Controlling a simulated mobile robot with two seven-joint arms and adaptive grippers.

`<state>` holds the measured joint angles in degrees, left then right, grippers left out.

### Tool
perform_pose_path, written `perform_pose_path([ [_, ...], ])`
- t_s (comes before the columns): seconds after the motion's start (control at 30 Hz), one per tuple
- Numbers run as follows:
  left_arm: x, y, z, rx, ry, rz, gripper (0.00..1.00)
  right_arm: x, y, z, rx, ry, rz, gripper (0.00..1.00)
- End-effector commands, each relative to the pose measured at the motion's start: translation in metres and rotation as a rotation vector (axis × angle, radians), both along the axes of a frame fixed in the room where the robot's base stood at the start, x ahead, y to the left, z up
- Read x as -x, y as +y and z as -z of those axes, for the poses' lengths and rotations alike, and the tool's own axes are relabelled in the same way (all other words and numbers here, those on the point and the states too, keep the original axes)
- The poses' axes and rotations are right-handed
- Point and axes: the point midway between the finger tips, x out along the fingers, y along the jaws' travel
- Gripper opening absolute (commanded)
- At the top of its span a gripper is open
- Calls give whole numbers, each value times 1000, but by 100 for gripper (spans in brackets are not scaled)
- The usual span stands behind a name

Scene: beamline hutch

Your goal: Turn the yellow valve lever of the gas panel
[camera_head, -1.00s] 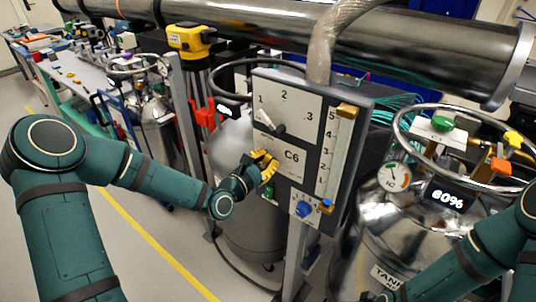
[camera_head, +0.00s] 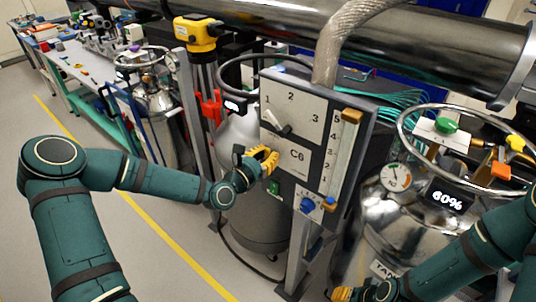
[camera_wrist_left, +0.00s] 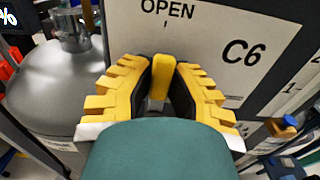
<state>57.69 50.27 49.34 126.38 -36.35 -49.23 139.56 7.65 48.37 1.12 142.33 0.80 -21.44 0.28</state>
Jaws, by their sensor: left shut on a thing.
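The gas panel (camera_head: 273,147) is a grey upright box with a white face, marked 1 to 3 and C6, on a post in the middle of the head view. In the left wrist view, the yellow valve lever (camera_wrist_left: 161,74) stands upright between the fingers, below the word OPEN on the panel. My left gripper (camera_head: 268,160) is at the panel's lower left side, shut on the lever; its ribbed yellow fingers (camera_wrist_left: 162,85) flank it. In the head view the fingers hide the lever. My right gripper (camera_head: 343,294) shows only partly at the bottom edge, away from the panel.
A blue knob (camera_head: 307,204) and a green button (camera_head: 274,187) sit low on the panel. A steel tank (camera_head: 385,222) with a ring handle stands to the right, another tank behind the panel. A large pipe (camera_head: 420,40) crosses above. Open floor lies at left.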

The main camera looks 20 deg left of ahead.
Motion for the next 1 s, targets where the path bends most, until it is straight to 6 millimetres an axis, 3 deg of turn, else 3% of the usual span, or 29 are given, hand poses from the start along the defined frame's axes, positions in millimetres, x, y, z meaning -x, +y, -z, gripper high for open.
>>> perform_pose_path([
  [0.17, 0, 0, -1, -1, -4, -1, 0, 0, 0, 0, 0, 0, 0, 47],
  [0.2, 0, 0, -1, -1, -4, -1, 20, 0, 0, 0, 0, 0, 0, 47],
  [0.27, 0, 0, -1, -1, -3, 0, 41, 0, 0, 0, 0, 0, 0, 47],
  [0.3, 0, 0, -1, -1, -3, 0, 47, 0, 0, 0, 0, 0, 0, 47],
  [0.67, 3, 2, 0, -1, 0, -1, 47, 0, 0, 0, 0, 0, 0, 47],
  [0.77, 13, 5, 0, -1, 1, -1, 47, 0, 0, 0, 0, 0, 0, 47],
  [1.0, 56, 22, 0, -2, 1, -4, 47, 0, 0, 0, 0, 0, 0, 47],
])
